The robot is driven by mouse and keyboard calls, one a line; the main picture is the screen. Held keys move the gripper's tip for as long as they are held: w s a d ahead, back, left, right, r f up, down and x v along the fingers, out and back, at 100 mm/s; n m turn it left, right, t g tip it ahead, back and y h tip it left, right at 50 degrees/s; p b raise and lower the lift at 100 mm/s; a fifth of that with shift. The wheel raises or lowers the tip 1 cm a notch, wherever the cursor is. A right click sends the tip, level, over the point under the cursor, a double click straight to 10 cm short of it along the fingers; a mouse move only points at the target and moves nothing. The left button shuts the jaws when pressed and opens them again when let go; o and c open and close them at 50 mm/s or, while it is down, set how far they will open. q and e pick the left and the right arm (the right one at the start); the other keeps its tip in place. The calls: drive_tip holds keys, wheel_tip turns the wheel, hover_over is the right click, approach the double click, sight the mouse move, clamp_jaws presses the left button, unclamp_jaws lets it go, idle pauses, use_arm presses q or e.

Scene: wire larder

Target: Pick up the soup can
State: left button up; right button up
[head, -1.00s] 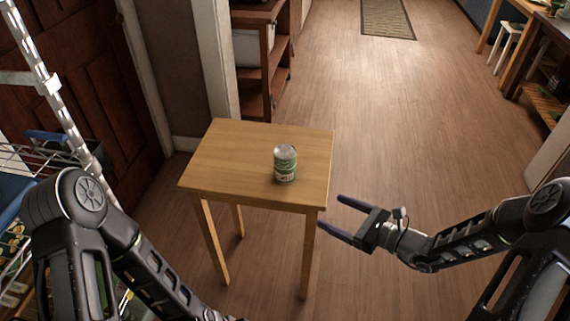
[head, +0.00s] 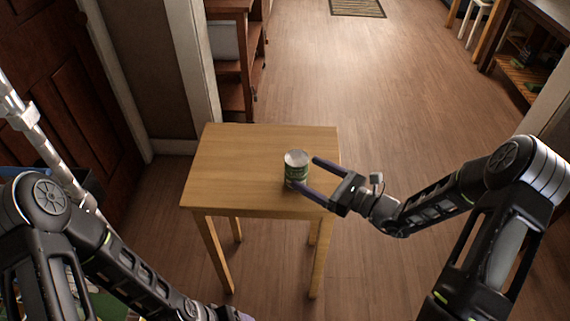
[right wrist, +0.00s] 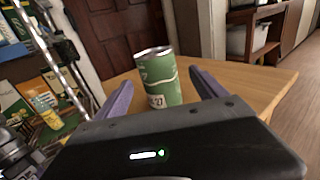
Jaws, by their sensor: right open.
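The soup can (head: 296,167) is a small green can with a pale label band and a silver top. It stands upright on the small wooden table (head: 235,160), near its right side. My right gripper (head: 303,174) is open, with its two fingers reaching in from the right at the can.
A brown wooden shelf unit (head: 236,60) stands behind the table, beside a white door frame (head: 192,70). A silver wire-rack post (head: 40,140) is at left. The floor to the right of the table is clear. The tabletop holds nothing else.

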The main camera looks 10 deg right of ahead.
sight(288, 163)
drive_tip(key=shift+s+d, duration=0.15)
drive_tip(key=shift+x, duration=1.4)
drive_tip(key=p+x, duration=0.1)
drive_tip(key=x, duration=0.4)
drive_tip(key=shift+c, duration=0.3)
clamp_jaws()
